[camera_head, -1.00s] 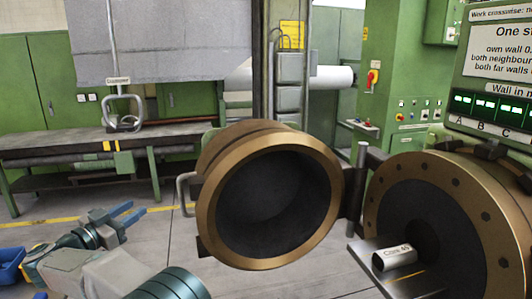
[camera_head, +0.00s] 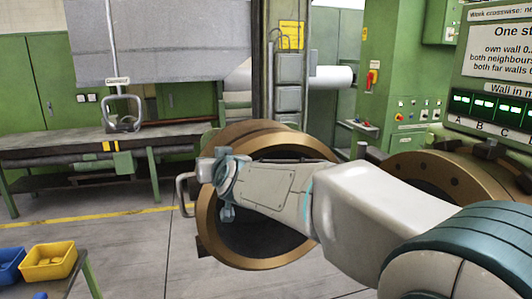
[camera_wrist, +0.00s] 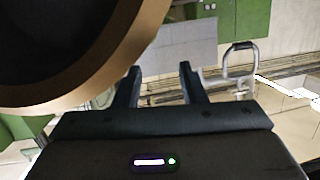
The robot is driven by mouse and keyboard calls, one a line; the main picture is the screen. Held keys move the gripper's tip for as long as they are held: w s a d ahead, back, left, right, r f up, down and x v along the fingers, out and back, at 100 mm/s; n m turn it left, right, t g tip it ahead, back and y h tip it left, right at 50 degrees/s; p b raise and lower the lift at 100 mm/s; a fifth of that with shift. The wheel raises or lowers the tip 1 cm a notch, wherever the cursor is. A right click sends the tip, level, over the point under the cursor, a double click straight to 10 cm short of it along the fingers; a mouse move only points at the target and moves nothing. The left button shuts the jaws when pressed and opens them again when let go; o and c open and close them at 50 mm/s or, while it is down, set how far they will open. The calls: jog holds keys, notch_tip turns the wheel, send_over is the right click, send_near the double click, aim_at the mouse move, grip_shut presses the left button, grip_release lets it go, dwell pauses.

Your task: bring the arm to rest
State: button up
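My arm reaches in from the lower right of the head view and crosses in front of a large bronze-rimmed ring (camera_head: 207,232) with a dark inside. The arm's end is over the ring's left side, and my gripper's fingers cannot be made out there. In the wrist view, my gripper (camera_wrist: 161,78) has its two dark fingers apart with nothing between them, so it is open and empty. The bronze rim (camera_wrist: 110,65) also fills the upper left of the wrist view, close to the left finger. I cannot tell whether they touch.
A second bronze flange (camera_head: 450,172) stands at the right, partly behind my arm. A yellow bin (camera_head: 48,262) and a blue bin (camera_head: 10,265) sit at the lower left. A workbench (camera_head: 60,142) is at the back left. The floor between is clear.

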jog(key=s+d+f+m+g+h, duration=0.1)
jog(key=s+d+f+g+h, duration=0.1)
jog(key=s+d+f, duration=0.4)
jog(key=s+d+f+m+g+h, duration=0.1)
jog(key=s+d+f+g, duration=0.4)
jog(key=s+d, duration=0.7)
jog(key=s+d+f+m+g+h, duration=0.1)
jog(key=s+d+f+g+h, duration=0.2)
jog(key=s+d+f, duration=0.6)
jog(key=s, duration=0.3)
jog(key=shift+s+m+g, duration=0.35)
jog(key=shift+m+g, duration=0.05)
